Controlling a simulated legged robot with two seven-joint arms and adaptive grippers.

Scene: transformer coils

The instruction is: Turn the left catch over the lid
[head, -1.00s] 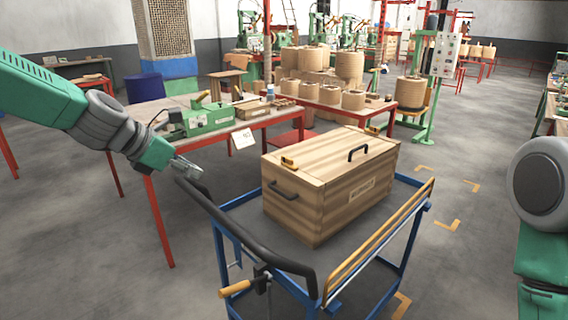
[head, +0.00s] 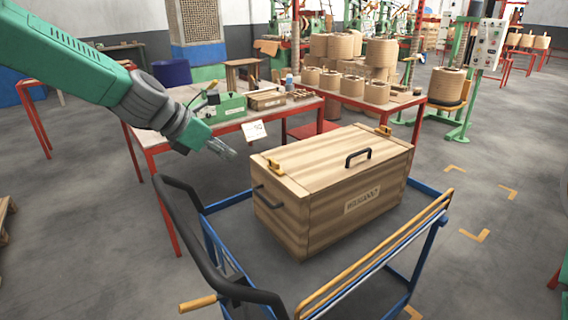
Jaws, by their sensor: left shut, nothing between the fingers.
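A striped wooden crate with a closed lid (head: 325,160) stands on the blue cart. The lid has a black handle (head: 357,156) on top. The left catch (head: 274,167) is a small yellow-brown piece at the lid's left edge. A second catch (head: 384,130) sits at the right edge. My left gripper (head: 228,152) is shut and empty, in the air to the left of the left catch and apart from it. My right gripper is out of view.
The blue cart (head: 215,207) has a black push bar (head: 200,235) at its left and a wooden rail (head: 375,258) in front. A red-legged bench (head: 165,146) with a green device (head: 216,108) stands behind. Coils (head: 376,92) stand on another table. Floor at right is open.

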